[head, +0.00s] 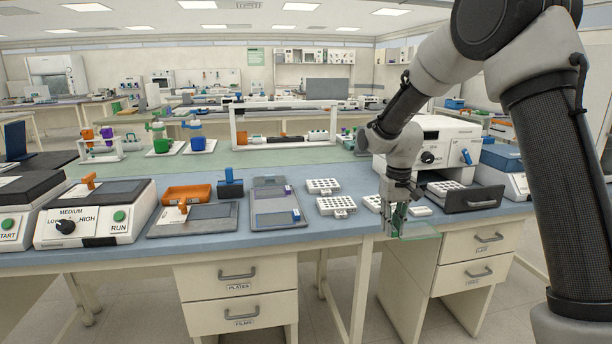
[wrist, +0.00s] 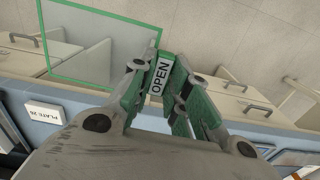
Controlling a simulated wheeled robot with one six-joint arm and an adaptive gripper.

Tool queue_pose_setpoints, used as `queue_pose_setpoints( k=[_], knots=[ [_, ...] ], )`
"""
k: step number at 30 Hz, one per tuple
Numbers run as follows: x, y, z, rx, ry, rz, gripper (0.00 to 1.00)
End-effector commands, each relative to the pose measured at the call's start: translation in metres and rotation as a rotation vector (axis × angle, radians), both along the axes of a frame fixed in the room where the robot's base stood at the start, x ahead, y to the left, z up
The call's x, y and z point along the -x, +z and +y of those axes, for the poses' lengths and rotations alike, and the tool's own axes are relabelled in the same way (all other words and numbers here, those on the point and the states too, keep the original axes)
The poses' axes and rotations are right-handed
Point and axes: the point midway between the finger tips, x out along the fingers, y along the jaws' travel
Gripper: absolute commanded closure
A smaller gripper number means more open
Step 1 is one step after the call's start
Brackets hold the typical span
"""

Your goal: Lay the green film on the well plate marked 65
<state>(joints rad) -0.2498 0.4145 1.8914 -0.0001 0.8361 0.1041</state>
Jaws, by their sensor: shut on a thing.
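The green film (head: 424,231) is a clear sheet with a green edge. It sticks out past the bench's front edge in the head view and shows at upper left in the wrist view (wrist: 100,45). My gripper (head: 396,212) is shut on its green end, by a tab reading "OPEN" (wrist: 160,76). White well plates stand on the bench: one at the back (head: 323,186), one in front of it (head: 336,205), and one partly behind my gripper (head: 373,202). Another plate (head: 446,187) sits in the machine's open drawer. I cannot read 65 on any plate.
The white machine (head: 432,145) has its dark drawer (head: 474,198) pulled out. A small white "PLATE" label (wrist: 45,113) lies on the blue bench; its number is unclear upside down. A grey tray (head: 278,222) and an orange tray (head: 188,194) stand further left.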

Motion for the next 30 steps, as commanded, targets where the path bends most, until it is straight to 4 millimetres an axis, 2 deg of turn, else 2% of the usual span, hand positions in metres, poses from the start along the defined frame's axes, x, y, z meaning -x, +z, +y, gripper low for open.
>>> queue_pose_setpoints(
  k=[1,4,10,18,22,30],
  knots=[
    [-0.006,-0.013,-0.011,0.001,-0.05,0.005,0.94],
    [-0.013,-0.034,-0.029,0.001,-0.093,0.004,0.94],
    [-0.01,-0.063,-0.054,0.0,-0.137,0.002,0.94],
    [0.031,-0.117,-0.06,0.001,-0.146,0.004,0.94],
    [0.04,-0.126,-0.06,0.0,-0.146,0.001,0.94],
    [0.04,-0.126,-0.06,0.0,-0.146,0.0,0.94]
  ],
)
